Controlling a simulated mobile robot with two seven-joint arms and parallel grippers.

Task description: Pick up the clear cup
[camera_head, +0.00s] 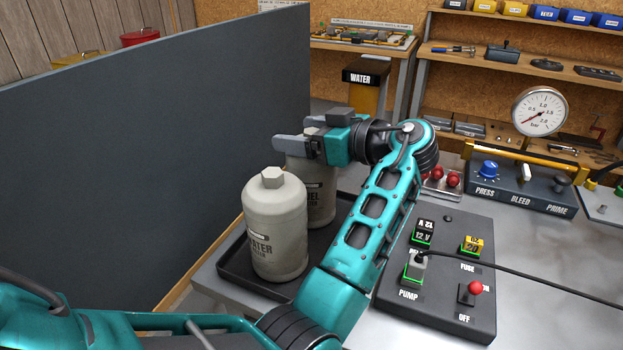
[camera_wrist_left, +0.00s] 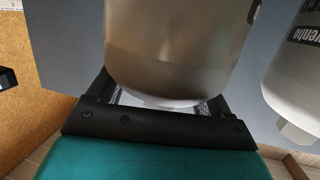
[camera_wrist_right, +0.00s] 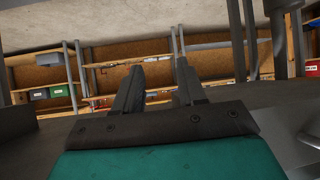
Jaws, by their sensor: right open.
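I cannot make out a separate clear cup in the head view. My left gripper (camera_head: 300,142) is at the top of the rear pale canister marked FUEL (camera_head: 322,195), hiding its upper part. In the left wrist view a large smooth brown-grey body (camera_wrist_left: 180,50) with a glossy, lighter rounded end lies between the spread fingers. I cannot tell whether that end is the clear cup, or whether the fingers touch it. The front canister marked WATER (camera_head: 275,225) has a hexagonal top. My right gripper (camera_wrist_right: 158,85) is open and empty in the right wrist view.
Both canisters stand in a black tray (camera_head: 232,280). A dark partition (camera_head: 150,130) rises at the left. A switch panel (camera_head: 440,290) with a cable, red balls (camera_head: 452,179) and a gauge (camera_head: 539,112) are at the right. Bare grey bench shows right of the panel.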

